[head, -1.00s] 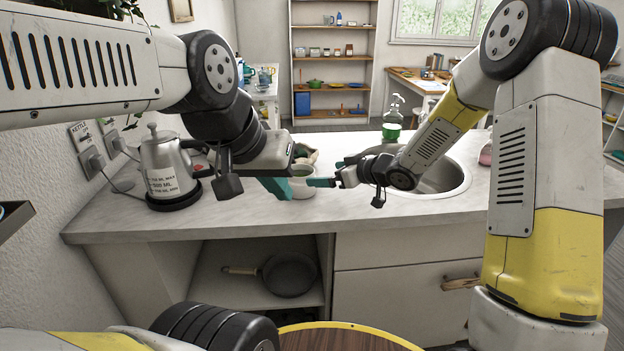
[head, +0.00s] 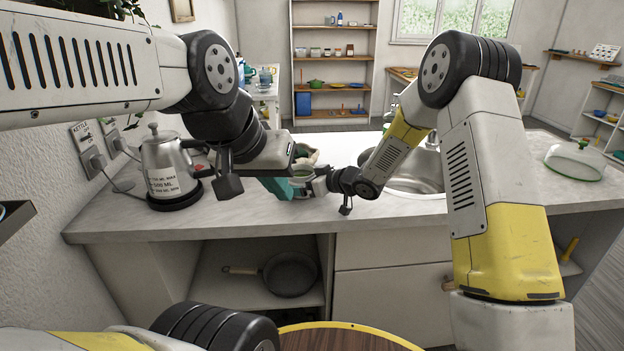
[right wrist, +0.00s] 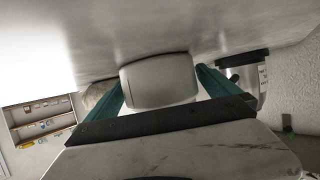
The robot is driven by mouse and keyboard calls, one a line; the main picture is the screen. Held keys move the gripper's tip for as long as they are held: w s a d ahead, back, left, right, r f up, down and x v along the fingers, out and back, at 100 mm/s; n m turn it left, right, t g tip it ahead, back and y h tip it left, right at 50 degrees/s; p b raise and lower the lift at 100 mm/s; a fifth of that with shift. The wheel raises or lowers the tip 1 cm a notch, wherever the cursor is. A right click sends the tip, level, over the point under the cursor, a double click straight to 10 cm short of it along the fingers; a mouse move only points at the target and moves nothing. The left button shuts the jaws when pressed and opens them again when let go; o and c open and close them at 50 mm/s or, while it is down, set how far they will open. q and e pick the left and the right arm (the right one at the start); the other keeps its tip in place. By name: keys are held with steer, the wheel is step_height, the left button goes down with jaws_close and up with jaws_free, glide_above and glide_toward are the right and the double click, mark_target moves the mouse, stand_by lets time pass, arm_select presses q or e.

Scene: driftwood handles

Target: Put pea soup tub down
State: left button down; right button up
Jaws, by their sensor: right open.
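The pea soup tub (head: 302,181) is a small pale tub with green at its top, at the counter's middle in the head view. In the right wrist view the white tub (right wrist: 160,82) fills the space between the teal fingers of my right gripper (right wrist: 162,88). That gripper is open around it, with a finger on each side. In the head view my right gripper (head: 312,184) reaches the tub from the right. My left gripper (head: 276,187) is just left of the tub, one teal finger showing. Its jaw gap is hidden. I cannot tell whether the tub rests on the counter.
A metal kettle (head: 167,168) on a black base stands left on the counter (head: 235,212). A beige object (head: 308,156) is just behind the tub. A sink (head: 415,175) lies to the right, and a clear dome (head: 575,162) stands far right. Clear counter lies in front.

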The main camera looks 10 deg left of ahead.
steer(key=c, duration=1.6)
steer(key=shift+c, duration=1.4)
steer(key=shift+r, duration=0.15)
